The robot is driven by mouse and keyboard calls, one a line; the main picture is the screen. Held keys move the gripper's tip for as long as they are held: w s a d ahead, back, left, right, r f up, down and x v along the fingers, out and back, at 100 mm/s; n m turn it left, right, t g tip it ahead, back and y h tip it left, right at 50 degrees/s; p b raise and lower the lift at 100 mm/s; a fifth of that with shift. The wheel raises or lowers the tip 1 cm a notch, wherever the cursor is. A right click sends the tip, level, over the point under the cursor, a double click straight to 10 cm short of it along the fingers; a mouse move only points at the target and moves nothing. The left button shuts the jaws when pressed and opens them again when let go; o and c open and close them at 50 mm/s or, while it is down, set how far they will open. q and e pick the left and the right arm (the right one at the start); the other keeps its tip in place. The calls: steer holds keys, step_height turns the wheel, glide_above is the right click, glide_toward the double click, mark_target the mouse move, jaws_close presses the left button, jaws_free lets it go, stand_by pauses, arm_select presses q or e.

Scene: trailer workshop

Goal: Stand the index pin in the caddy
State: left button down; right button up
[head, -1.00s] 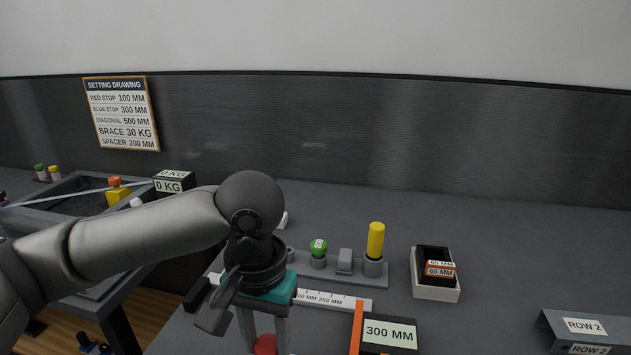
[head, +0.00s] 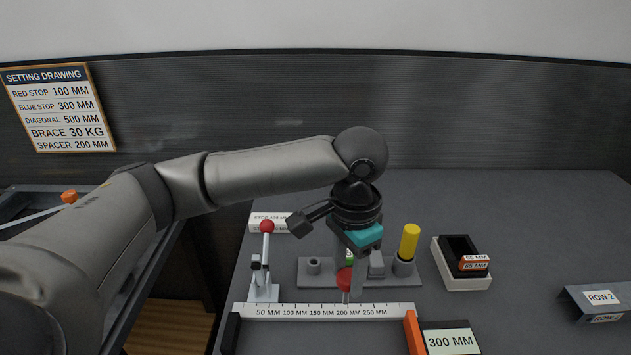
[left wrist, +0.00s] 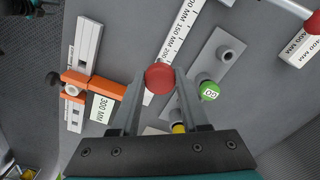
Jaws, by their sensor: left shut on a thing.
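The red-headed index pin (head: 344,279) is held by my left gripper (head: 346,286), above the bench between the ruler and the caddy. The left wrist view shows its round red head (left wrist: 159,77) between the two fingers. The caddy (head: 330,281) is a grey strip with sockets. Its left socket (head: 313,265) is empty and also shows in the left wrist view (left wrist: 227,53). A green GO piece (left wrist: 208,90) and a yellow-handled piece (head: 409,242) stand in other caddy sockets. My left gripper partly hides the green piece in the head view. My right gripper is not in view.
A toggle clamp with a red ball (head: 267,227) stands left of the caddy. A ruler bar (head: 320,311) runs in front, with an orange stop and 300 MM block (head: 449,341) at its right. A tray of 65 MM blocks (head: 463,284) is to the right. The back right bench is clear.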

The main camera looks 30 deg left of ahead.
arm_select(q)
steer(key=w+a+r+m+p, duration=0.2)
steer(key=w+a+m+p, duration=0.1)
steer(key=a+m+p, duration=0.2)
steer(key=w+a+r+m+p, duration=0.2)
steer(key=w+a+m+p, duration=0.2)
steer(key=m+p, duration=0.6)
steer(key=shift+a+r+p, duration=0.35)
steer(key=shift+a+p, duration=0.05)
steer(key=shift+a, duration=0.45)
step_height(320, 180, down, 6)
steer(key=b, duration=0.3)
steer(key=shift+r+p, duration=0.1)
steer(key=shift+p, duration=0.7)
stand_by(1.1)
steer(key=shift+f+b, duration=1.35)
steer(key=shift+f, duration=0.75)
